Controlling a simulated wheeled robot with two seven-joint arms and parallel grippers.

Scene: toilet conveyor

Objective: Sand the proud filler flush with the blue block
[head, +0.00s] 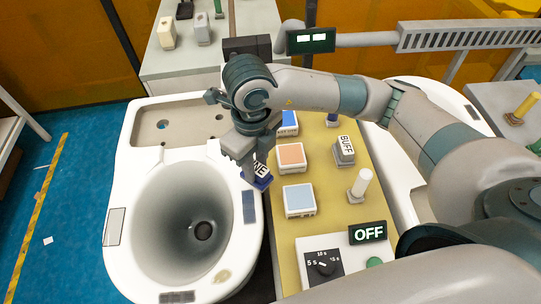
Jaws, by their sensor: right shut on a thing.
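A white toilet bowl (130,255) lies face up at the left. A pale yellowish patch (222,277), perhaps the filler, shows on its front right rim; whether it stands proud is too small to tell. My right gripper (250,164) points down near the bowl's right rim. It is shut on a blue block (262,183) with a white label on which "NE" can be read. The block is at the edge between the rim and the yellow board; I cannot tell if it touches either. My left gripper is not in view.
The yellow board (335,220) carries coloured square pads, a grey BUFF block (343,151) and a white peg (361,182). An OFF display (367,233) and a timer dial (324,267) stand at the front. Dark patches (250,206) mark the rim. Another toilet stands right.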

